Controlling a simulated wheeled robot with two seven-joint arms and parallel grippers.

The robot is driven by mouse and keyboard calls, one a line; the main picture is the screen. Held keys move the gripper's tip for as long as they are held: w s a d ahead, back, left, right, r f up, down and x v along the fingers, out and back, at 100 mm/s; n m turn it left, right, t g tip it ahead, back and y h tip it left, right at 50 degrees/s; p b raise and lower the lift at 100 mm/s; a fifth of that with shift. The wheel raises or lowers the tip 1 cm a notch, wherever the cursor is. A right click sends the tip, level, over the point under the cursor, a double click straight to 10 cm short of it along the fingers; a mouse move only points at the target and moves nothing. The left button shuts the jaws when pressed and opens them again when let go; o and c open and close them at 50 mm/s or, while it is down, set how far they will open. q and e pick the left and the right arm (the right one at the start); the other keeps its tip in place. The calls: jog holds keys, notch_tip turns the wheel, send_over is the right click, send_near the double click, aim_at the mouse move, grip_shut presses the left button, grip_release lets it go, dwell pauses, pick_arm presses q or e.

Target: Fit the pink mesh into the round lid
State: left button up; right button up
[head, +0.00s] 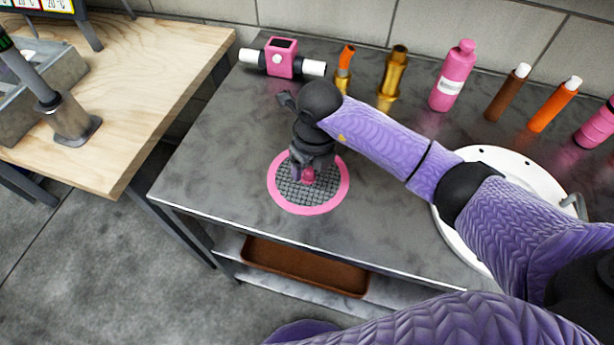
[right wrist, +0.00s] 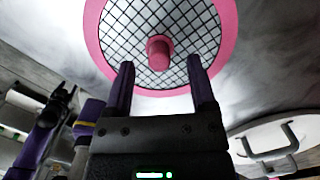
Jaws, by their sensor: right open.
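The pink mesh (head: 322,205) is a round grid with a pink rim and a pink knob (head: 308,174) at its centre, lying flat on the grey table. In the right wrist view the mesh (right wrist: 228,35) fills the top, with its knob (right wrist: 159,50) just beyond the fingertips. My right gripper (head: 304,172) is over the mesh, fingers pointing down at the knob. In the right wrist view the gripper (right wrist: 160,82) is open, with nothing between its fingers. The round white lid (head: 515,165) lies on the table at the right, partly hidden by my right arm. It also shows in the right wrist view (right wrist: 240,135).
A pink device with white pipe ends (head: 281,57), brass fittings (head: 393,75), a pink bottle (head: 453,75) and brown and orange bottles (head: 508,92) line the back. A wooden table (head: 130,75) stands left. The grey table (head: 225,150) is clear left of the mesh.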

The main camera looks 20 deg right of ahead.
notch_tip(320, 180, down, 2)
jog(key=shift+w+f, duration=0.1)
jog(key=c, duration=0.9)
grip_shut()
pick_arm(q)
jog(key=shift+w+a+f, duration=0.25)
jog(key=shift+a+f, duration=0.25)
jog(key=shift+a, duration=0.05)
